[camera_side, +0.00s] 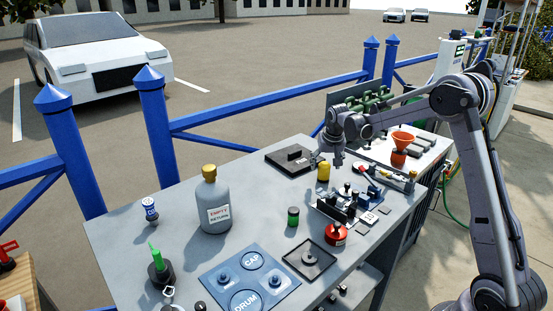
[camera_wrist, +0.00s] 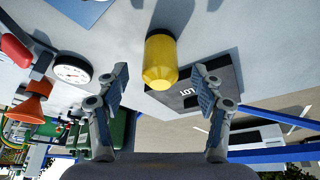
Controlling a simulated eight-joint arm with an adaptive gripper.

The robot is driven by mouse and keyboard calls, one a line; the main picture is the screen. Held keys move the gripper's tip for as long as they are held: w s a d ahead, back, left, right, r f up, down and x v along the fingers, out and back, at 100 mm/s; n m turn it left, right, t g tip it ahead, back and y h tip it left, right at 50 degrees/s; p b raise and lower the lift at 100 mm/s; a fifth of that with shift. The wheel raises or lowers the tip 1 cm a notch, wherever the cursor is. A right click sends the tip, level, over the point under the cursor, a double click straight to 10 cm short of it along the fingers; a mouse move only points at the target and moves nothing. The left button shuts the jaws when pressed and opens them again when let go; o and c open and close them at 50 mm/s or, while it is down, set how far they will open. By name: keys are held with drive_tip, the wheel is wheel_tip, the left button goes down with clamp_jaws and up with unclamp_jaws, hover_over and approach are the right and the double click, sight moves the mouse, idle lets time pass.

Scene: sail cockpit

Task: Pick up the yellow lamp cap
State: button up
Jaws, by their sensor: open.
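The yellow lamp cap (camera_side: 323,172) is a small upright yellow cylinder on the grey workbench, right of the black plate. In the wrist view the yellow cap (camera_wrist: 160,58) is at the top centre, between the lines of my two fingers. My gripper (camera_side: 330,160) is just above and beside the cap in the side view, pointing down. In the wrist view my gripper (camera_wrist: 160,80) is open, one finger on each side of the cap with gaps, touching nothing that I can see.
A black plate (camera_side: 290,159) lies behind the cap. A dark fixture with small parts (camera_side: 350,202) stands in front. An orange funnel (camera_side: 402,138) and a gauge (camera_wrist: 72,69) are nearby. A grey gas bottle (camera_side: 214,205) stands left. Bare bench (camera_side: 255,185) lies between bottle and cap.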

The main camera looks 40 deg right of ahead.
sight(325, 164)
drive_tip(key=shift+x, duration=2)
drive_tip(key=c, duration=1.2)
drive_tip(key=shift+r, duration=0.1)
